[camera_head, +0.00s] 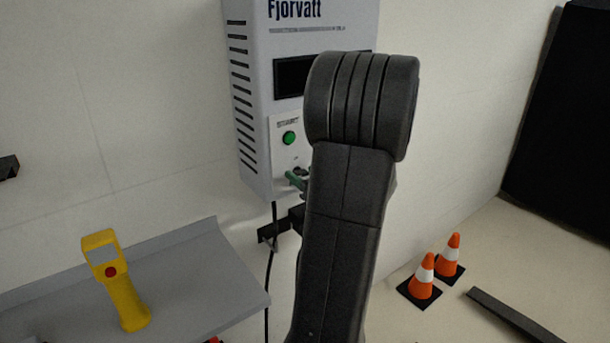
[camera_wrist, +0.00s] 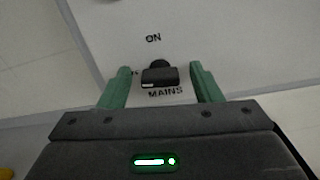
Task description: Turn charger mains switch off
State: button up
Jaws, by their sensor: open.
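The charger (camera_head: 255,100) is a pale wall box marked "Fjorvatt", with a dark display and a green START button (camera_head: 289,138). In the wrist view, the mains switch (camera_wrist: 159,76) is a black knob between the printed words ON and MAINS. My gripper (camera_wrist: 160,82) is open, with one green finger on each side of the knob and a gap on both sides. In the head view, one green fingertip (camera_head: 294,179) shows near the charger's lower front. My arm hides the switch and the rest of the gripper there.
A yellow handheld device (camera_head: 119,283) stands on a grey shelf (camera_head: 215,270) at lower left. A black cable (camera_head: 268,290) hangs below the charger. Two orange cones (camera_head: 424,277) stand on the floor at right, near a dark strip (camera_head: 510,318).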

jog(key=c, duration=1)
jog(key=shift+f+n+b, duration=0.2)
jog(key=shift+n+b, duration=0.2)
jog(key=shift+b, duration=0.5)
jog(key=shift+r+n, duration=0.15)
jog(key=shift+n, duration=0.15)
jog(key=o, duration=1)
jog(key=shift+s, duration=0.15)
jog(key=b+v, duration=0.2)
jog(key=v, duration=1.1)
jog(key=shift+s+d, duration=0.25)
